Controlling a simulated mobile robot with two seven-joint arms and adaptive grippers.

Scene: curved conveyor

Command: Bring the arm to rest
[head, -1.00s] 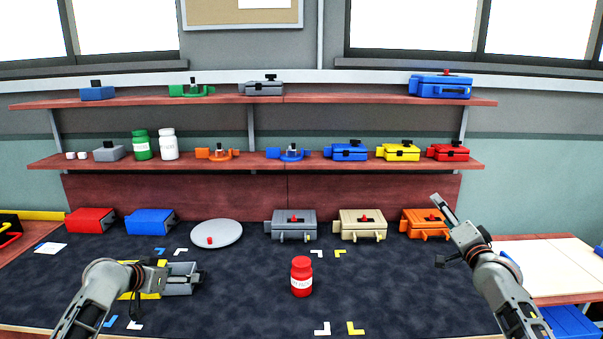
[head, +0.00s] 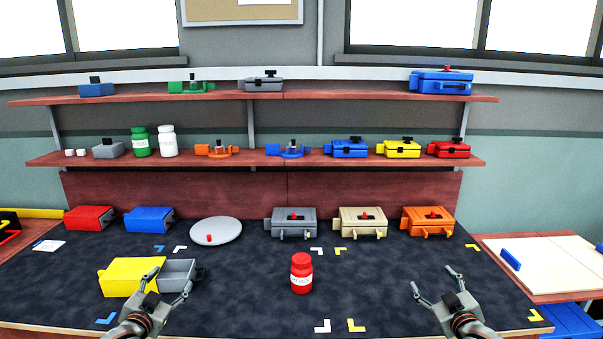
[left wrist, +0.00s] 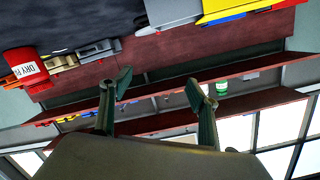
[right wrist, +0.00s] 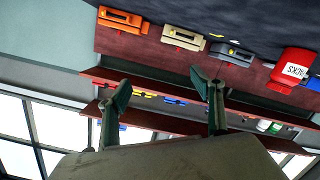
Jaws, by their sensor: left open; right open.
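My left gripper (head: 171,279) is open and empty above the front left of the dark work mat, in front of a yellow box (head: 119,277) with a grey drawer-like part (head: 180,273). Its fingers also show apart in the left wrist view (left wrist: 160,88). My right gripper (head: 437,288) is open and empty above the front right of the mat. Its fingers show apart in the right wrist view (right wrist: 160,90). A red bottle (head: 301,273) stands upright on the mat between the two grippers, touching neither.
Grey (head: 294,222), tan (head: 363,222) and orange (head: 427,221) boxes stand along the back of the mat. A round grey plate (head: 216,231) lies left of them. Shelves above hold several boxes and bottles. The mat around the red bottle is clear.

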